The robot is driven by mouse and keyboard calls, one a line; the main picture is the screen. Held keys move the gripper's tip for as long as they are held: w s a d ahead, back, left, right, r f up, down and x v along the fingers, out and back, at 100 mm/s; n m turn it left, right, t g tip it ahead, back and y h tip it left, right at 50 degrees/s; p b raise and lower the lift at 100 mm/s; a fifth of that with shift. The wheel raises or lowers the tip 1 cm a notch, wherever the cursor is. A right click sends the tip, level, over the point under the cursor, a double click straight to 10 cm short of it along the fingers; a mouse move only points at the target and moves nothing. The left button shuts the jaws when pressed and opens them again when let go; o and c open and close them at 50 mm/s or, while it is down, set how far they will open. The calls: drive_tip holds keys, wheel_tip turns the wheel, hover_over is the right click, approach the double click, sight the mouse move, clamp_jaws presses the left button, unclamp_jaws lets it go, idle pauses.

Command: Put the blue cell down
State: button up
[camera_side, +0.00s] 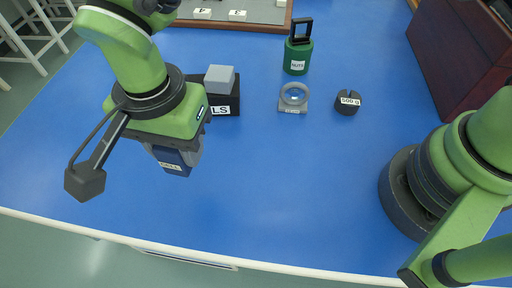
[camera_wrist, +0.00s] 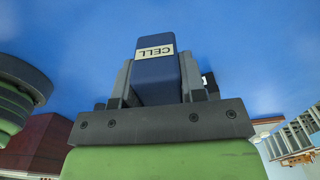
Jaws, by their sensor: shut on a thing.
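The blue cell (camera_side: 172,165) is a dark blue block with a white label reading CELL. My gripper (camera_side: 178,150) is shut on it and holds it at the left of the blue bench; in the side view my gripper hides its upper part. In the wrist view the cell (camera_wrist: 157,72) sits between the two grey fingers of my gripper (camera_wrist: 155,84), its label towards the camera. Whether its lower end touches the bench cannot be told.
Behind my gripper is a black box (camera_side: 228,104) with a grey block (camera_side: 219,78). The bench (camera_side: 270,190) is clear in the front middle.

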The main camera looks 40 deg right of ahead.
drive_tip(key=w+d, duration=0.1)
drive_tip(key=d, duration=0.7)
approach(268, 150)
drive_tip(key=shift+n, duration=0.4)
wheel_tip(268, 150, down, 6)
drive_tip(key=shift+r, duration=0.1)
drive_tip(key=o, duration=1)
drive_tip(key=shift+f, duration=0.2)
drive_tip(key=shift+r, duration=0.1)
